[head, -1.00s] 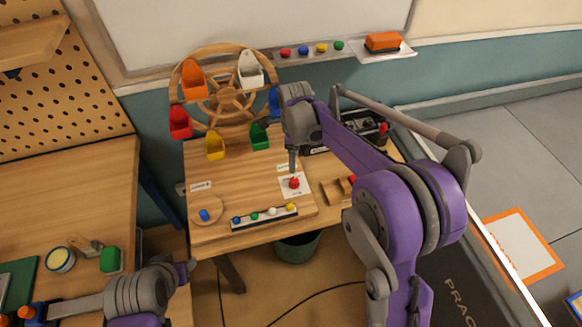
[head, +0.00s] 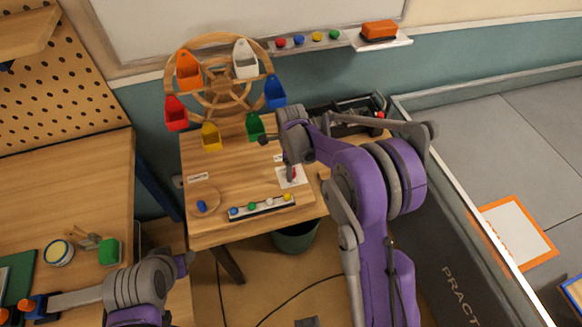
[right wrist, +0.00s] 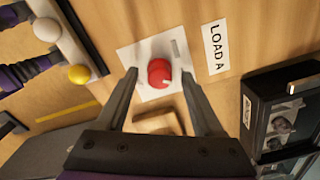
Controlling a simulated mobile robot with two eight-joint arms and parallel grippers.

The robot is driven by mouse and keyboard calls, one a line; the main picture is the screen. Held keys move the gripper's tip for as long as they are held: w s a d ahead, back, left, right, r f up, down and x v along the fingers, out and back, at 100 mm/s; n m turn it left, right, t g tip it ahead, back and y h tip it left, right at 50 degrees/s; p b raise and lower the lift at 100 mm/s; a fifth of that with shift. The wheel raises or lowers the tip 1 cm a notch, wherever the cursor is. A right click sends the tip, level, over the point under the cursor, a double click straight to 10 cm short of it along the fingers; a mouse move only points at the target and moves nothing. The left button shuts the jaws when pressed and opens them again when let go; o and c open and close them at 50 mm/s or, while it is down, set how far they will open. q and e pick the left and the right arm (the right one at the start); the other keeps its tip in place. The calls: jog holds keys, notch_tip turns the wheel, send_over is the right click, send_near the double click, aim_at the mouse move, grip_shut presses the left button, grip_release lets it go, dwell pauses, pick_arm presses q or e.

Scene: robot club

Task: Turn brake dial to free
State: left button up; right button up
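The brake dial looks to be the red round knob (right wrist: 158,72) on a white square plate (right wrist: 127,56) on the small wooden table. It has a small white mark; I cannot read any setting on the plate. In the head view the knob (head: 294,174) is partly hidden by my right gripper (head: 289,178). In the right wrist view my right gripper (right wrist: 159,76) is open, its fingers on either side of the knob. I cannot tell whether they touch it. My left gripper (head: 184,263) is at the lower left, away from the dial; its fingers are unclear.
A wooden wheel (head: 222,90) with coloured buckets stands behind the dial. A strip (head: 262,207) of coloured knobs and a round disc (head: 204,198) with a blue knob lie at the table's front. A black device (right wrist: 282,115) and a "LOAD A" label (right wrist: 215,47) are near the plate.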

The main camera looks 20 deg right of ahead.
grip_shut()
pick_arm(q)
jog(key=shift+f, duration=0.1)
pick_arm(e)
jog(key=shift+f+n+b, duration=0.1)
jog(key=shift+n+b, duration=0.7)
jog(key=shift+n, duration=0.6)
jog(key=n+b, duration=0.1)
jog(key=n, duration=0.2)
jog(key=shift+n, duration=0.3)
jog(key=n+b, duration=0.1)
jog(key=n, duration=0.2)
jog(key=shift+n+b, duration=0.3)
jog(key=shift+b, duration=0.05)
pick_arm(q)
notch_tip(320, 180, down, 7)
jog(key=s+b, duration=0.1)
jog(key=s, duration=0.1)
jog(key=shift+r, duration=0.2)
pick_arm(e)
jog(key=shift+n, duration=1.9)
